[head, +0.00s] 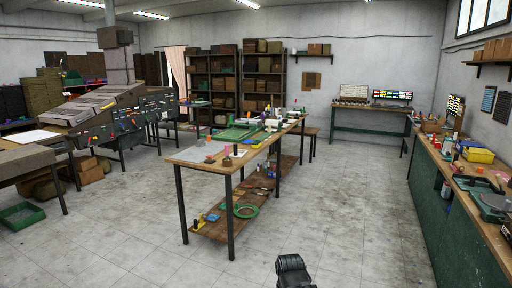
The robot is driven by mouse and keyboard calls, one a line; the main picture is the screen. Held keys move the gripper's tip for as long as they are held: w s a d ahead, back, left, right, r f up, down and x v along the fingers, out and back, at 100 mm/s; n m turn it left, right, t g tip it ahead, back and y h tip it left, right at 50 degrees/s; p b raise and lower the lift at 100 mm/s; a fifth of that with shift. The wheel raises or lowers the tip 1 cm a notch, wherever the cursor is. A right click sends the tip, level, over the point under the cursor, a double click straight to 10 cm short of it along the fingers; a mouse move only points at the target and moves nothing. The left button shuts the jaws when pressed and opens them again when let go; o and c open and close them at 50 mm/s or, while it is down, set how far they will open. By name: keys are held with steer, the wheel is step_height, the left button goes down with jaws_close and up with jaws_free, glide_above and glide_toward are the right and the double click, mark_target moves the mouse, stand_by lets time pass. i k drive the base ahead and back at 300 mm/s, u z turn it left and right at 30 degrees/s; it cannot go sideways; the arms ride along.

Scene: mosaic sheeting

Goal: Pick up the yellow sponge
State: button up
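A small flat yellow piece (256,142) lies on the long wooden table (215,166) in the middle of the room, near a green mat (236,133). It may be the yellow sponge, but it is too small to tell. Another small yellow thing (201,222) is on the table's lower shelf, at its near left end. My gripper (293,272) shows as a dark shape at the bottom edge, well short of the table and away from both yellow things. Its fingers cannot be made out.
A green-sided workbench (452,219) runs along the right wall, with a yellow bin (478,155) and tools on it. A machine console (120,115) and a green crate (21,216) are at left. Tiled floor is clear between the table and the right bench.

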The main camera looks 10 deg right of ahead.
mark_target(256, 145)
steer(key=z, duration=0.85)
steer(key=i, duration=7.4)
steer(key=u, duration=1.05)
